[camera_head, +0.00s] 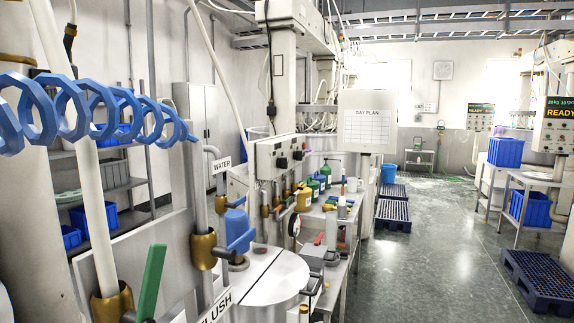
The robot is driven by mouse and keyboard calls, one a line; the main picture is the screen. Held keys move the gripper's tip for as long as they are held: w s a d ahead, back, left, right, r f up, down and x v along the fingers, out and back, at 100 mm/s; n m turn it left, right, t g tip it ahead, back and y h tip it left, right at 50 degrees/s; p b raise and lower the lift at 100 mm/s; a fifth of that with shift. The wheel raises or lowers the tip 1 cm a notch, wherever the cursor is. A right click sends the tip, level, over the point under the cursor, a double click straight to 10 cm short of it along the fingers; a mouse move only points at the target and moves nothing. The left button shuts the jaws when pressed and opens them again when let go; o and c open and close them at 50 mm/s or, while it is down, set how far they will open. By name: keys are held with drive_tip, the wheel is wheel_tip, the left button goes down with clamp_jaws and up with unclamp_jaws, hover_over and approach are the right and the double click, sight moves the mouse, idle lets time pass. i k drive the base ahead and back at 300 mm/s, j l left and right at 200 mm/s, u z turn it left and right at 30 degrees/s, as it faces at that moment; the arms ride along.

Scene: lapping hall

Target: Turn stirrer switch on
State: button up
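No part in view is labelled as the stirrer switch, so I cannot tell which one it is. A pale control box (278,155) with dark knobs stands in the middle of the picture, above a row of pipes and valves. A small grey box (318,257) with a red lever (318,239) sits on the bench right of a round white lid (268,277). Whether either carries the switch is too small to tell. My gripper is not in view.
A blue coil (68,105) hangs across the left. A green lever (150,282) and a blue valve (238,232) stand close in front, near WATER and FLUSH signs. Bottles crowd the bench behind. The floor (430,250) to the right is mostly open, with dark blue pallets (541,277).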

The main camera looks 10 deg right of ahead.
sight(282, 163)
drive_tip(key=i+l, duration=0.35)
drive_tip(key=i+l+u, duration=0.1)
drive_tip(key=i+l, duration=0.2)
drive_tip(key=l, duration=0.25)
drive_tip(key=i+l, duration=0.3)
drive_tip(key=l, duration=0.15)
